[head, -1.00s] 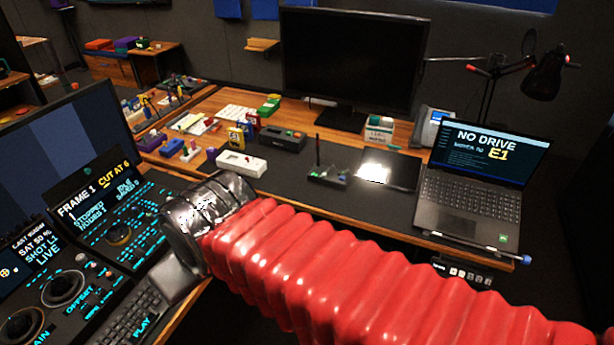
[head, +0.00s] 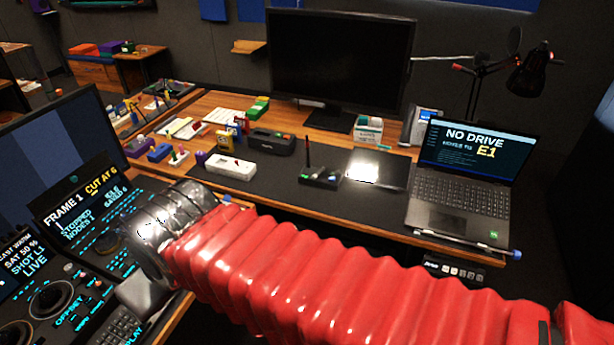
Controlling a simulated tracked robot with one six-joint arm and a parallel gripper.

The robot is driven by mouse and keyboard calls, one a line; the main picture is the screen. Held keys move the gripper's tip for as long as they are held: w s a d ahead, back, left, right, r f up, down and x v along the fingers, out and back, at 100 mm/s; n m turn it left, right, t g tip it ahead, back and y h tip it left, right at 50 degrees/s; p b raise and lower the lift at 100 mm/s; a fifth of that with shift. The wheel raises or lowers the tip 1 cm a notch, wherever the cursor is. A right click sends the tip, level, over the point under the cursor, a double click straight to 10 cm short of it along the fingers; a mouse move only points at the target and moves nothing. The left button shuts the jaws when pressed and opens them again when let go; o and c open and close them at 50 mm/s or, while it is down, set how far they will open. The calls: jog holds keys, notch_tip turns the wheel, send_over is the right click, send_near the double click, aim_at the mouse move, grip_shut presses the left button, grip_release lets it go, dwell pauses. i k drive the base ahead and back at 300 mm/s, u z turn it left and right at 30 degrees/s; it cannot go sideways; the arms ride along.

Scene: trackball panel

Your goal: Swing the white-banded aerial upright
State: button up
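I cannot make out a white band on any aerial. A thin dark upright stick (head: 308,152) rises from a small black holder (head: 320,178) on the desk mat; I cannot tell whether it is an aerial. A pale rod (head: 465,244) with a blue tip lies along the laptop's front edge. My red ribbed arm crosses the foreground and ends in a dark glossy wrist at left. A grey block below it, perhaps part of my gripper (head: 146,292), is over the control panel's right edge. Its fingers cannot be made out, and it is apart from the stick and rod.
The wooden desk (head: 330,143) holds a large black monitor (head: 340,60), an open laptop (head: 470,185), a black lamp (head: 530,70), a white device (head: 231,167) and several small coloured objects. A lit control panel (head: 60,280) is at left. The mat's middle is mostly clear.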

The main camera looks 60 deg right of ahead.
aim_at(313, 178)
jog(key=i, duration=0.95)
jog(key=z, duration=0.05)
